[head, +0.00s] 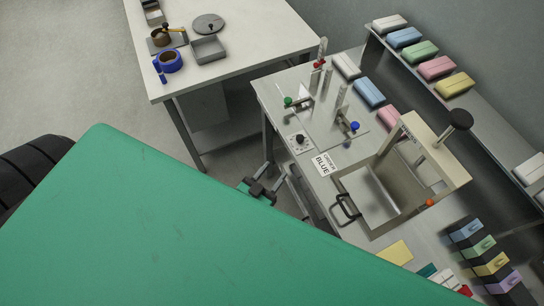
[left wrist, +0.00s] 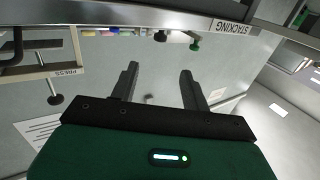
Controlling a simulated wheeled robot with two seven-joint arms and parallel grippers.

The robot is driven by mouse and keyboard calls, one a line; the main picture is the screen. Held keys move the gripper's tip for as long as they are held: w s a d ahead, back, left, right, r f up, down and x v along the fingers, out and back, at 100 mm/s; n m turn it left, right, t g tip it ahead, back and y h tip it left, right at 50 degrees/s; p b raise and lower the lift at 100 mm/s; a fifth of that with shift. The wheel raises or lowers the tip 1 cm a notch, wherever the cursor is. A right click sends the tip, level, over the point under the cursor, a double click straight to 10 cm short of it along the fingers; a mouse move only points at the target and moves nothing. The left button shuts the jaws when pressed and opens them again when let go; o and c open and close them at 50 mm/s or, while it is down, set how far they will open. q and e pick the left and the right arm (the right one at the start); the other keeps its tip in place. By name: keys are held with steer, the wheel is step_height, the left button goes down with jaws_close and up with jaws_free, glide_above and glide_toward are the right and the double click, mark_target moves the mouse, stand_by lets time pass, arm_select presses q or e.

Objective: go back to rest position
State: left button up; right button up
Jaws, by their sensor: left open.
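My left gripper (head: 268,183) shows in the head view beside the front-left side of the machine bench (head: 263,92), partly hidden by the large green part of my own arm. In the left wrist view the same gripper (left wrist: 158,72) has its two dark fingers spread apart with nothing between them. It is apart from the bench, whose edge with a STACKING label (left wrist: 232,27) runs along the top of that view. My right gripper does not show in either view.
A shelf of coloured packs (head: 436,68) runs at the right.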

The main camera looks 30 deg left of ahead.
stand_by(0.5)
arm_select(q)
steer(key=s+a+f+g, duration=0.1)
steer(key=s+f+g, duration=0.2)
steer(key=f, duration=0.6)
steer(key=s+a+f+m+g, duration=0.15)
steer(key=s+f, duration=0.25)
steer(key=f, duration=0.4)
steer(key=s+f+g, duration=0.3)
steer(key=f, duration=0.6)
steer(key=s+a+f+g+y, duration=0.1)
steer(key=s+a+f+g, duration=0.1)
steer(key=s+f+g, duration=0.2)
steer(key=s+a+f+g+y, duration=0.1)
steer(key=s+a+f+g, duration=0.2)
steer(key=s+f, duration=0.8)
steer(key=s+g, duration=0.2)
steer(key=s, duration=0.6)
steer(key=shift+s+n+y, duration=0.2)
steer(key=shift+n+y, duration=0.1)
steer(key=shift+n, duration=0.05)
steer(key=shift+a, duration=0.1)
